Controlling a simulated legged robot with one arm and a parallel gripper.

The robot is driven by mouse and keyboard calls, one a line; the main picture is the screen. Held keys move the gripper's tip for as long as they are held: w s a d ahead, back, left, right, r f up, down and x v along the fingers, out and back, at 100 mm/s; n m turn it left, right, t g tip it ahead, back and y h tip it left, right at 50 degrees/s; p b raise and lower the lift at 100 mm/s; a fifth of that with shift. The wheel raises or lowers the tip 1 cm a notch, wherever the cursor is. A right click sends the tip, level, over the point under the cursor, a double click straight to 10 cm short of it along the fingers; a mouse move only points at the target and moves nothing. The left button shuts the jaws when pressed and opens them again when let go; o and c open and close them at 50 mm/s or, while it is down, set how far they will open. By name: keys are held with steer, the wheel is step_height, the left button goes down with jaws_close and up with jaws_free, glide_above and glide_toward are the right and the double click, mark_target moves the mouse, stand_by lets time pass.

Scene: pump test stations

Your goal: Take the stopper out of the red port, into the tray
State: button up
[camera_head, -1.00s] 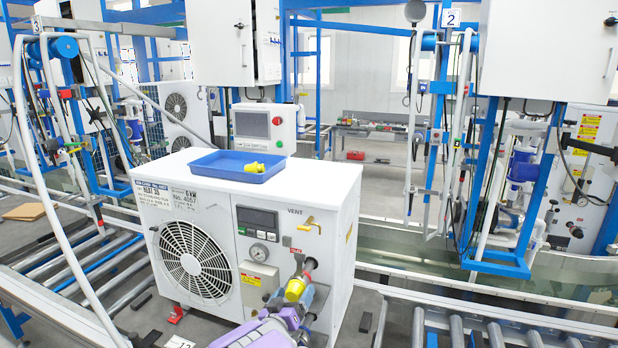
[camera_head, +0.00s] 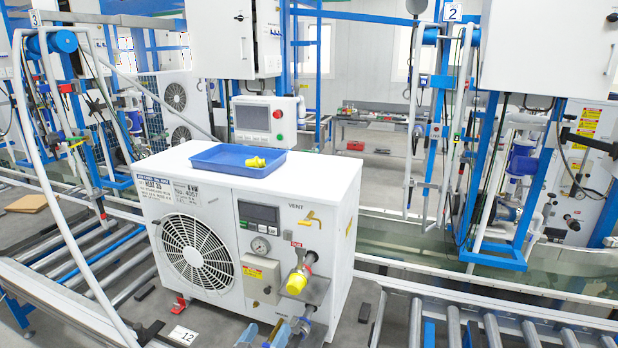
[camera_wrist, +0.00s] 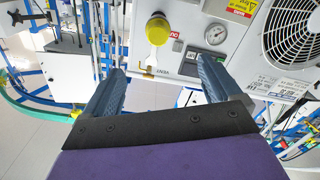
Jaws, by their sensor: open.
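A white heat-pump unit (camera_head: 335,215) stands in the middle of the head view. A yellow stopper (camera_head: 297,283) sits in its upper front port, below a small red tag (camera_head: 297,244). The same stopper shows in the wrist view (camera_wrist: 158,30), beside a red tag (camera_wrist: 174,34). The blue tray (camera_head: 215,159) lies on top of the unit with a yellow piece (camera_head: 257,162) in it. My gripper (camera_head: 263,335) is low in the head view, left of the ports. In the wrist view my gripper (camera_wrist: 158,80) is open and empty; the stopper is beyond the fingertips, apart from them.
A grey lower port (camera_head: 304,325) is under the stopper, partly hidden. A yellow vent tap (camera_head: 312,218), a gauge (camera_head: 260,246) and a grey box (camera_head: 261,278) are on the unit's front. A control panel (camera_head: 265,118) stands behind the tray. Roller conveyors (camera_head: 455,325) flank the unit.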

steer(key=shift+s+a, duration=0.1)
steer(key=shift+s, duration=0.2)
steer(key=shift+c, duration=0.8)
steer(key=w+d+r+n+t+y+b, duration=0.25)
steer(key=w+d+r+n+y, duration=0.25)
steer(key=w+r+n+y, duration=0.75)
steer(key=s+d+f+n+g+y+b, duration=0.1)
steer(key=s+d+f+n+g+y, duration=0.2)
steer(key=s+d+n, duration=0.4)
steer(key=n+g+b, duration=0.1)
steer(key=n+g, duration=0.3)
steer(key=n, duration=0.1)
glide_toward(299, 289)
steer(key=b+x, duration=0.2)
steer(key=x, duration=0.9)
steer(key=shift+c, duration=0.4)
